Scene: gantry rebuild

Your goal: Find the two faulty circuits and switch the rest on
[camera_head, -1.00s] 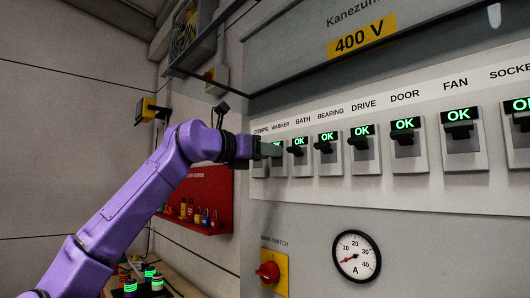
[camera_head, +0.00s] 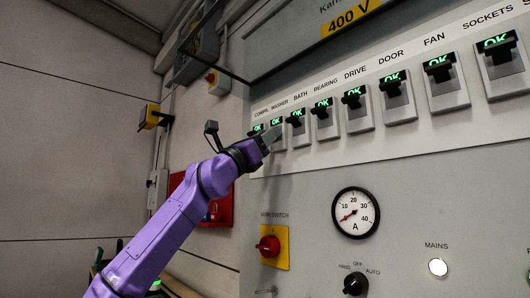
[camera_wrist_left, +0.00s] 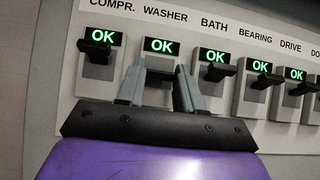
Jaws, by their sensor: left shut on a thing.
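A row of breaker switches runs along the white panel strip, labelled COMPR., WASHER, BATH, BEARING, DRIVE, DOOR, FAN and SOCKETS. The ones in view show green OK displays, among them the BATH switch (camera_head: 299,130), DRIVE switch (camera_head: 357,112), FAN switch (camera_head: 447,85) and SOCKETS switch (camera_head: 503,67). In the left wrist view the COMPR. switch (camera_wrist_left: 98,55) is left of my gripper. My left gripper (camera_head: 271,137) is at the WASHER switch (camera_wrist_left: 160,47); its fingers (camera_wrist_left: 160,85) are shut on that switch's black lever, which they largely hide. My right gripper is out of view.
Below the strip are a red main switch on a yellow plate (camera_head: 275,247), an ammeter (camera_head: 355,214) with its needle low on the scale, a lit MAINS lamp (camera_head: 438,267) and a HAND/OFF/AUTO knob (camera_head: 355,284). A red board (camera_head: 222,205) hangs behind my arm.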

